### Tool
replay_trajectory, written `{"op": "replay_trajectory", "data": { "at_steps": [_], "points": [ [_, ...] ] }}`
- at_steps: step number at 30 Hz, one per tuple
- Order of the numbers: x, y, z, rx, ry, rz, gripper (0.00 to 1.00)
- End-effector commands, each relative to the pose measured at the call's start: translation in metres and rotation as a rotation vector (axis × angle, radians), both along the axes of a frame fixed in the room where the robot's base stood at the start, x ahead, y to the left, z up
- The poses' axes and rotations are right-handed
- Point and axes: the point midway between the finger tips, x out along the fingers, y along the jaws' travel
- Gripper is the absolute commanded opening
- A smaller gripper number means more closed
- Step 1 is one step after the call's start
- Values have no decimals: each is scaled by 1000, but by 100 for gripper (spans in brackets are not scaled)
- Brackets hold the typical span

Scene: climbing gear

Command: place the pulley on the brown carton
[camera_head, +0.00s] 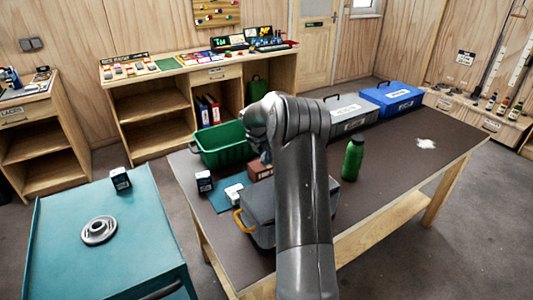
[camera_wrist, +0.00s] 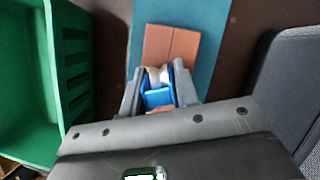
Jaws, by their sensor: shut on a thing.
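My gripper (camera_wrist: 158,78) is shut on a blue pulley (camera_wrist: 157,97) with a pale wheel, seen in the wrist view. The brown carton (camera_wrist: 172,42) lies just beyond and beneath the fingertips, on a teal mat (camera_wrist: 204,48). The pulley overlaps the near part of the carton in that view; I cannot tell whether they touch. In the head view the carton (camera_head: 262,170) shows as a small strip beside my arm, which hides much of it and most of my gripper.
A green crate (camera_wrist: 45,90) stands left of my gripper and a grey case (camera_wrist: 295,90) right. In the head view, small boxes (camera_head: 204,182) stand near the mat, a green bottle (camera_head: 352,160) stands right of my arm, and the table's right part is mostly clear.

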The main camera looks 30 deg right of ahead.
Motion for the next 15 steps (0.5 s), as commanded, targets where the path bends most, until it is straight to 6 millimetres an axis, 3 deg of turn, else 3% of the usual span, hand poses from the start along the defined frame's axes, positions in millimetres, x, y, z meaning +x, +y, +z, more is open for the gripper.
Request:
{"op": "replay_trajectory", "data": {
  "at_steps": [8,9,15],
  "points": [
    [0,0,-3,0,-1,0,4],
    [0,0,-2,0,-1,0,31],
    [0,0,-2,0,-1,0,48]
  ]
}}
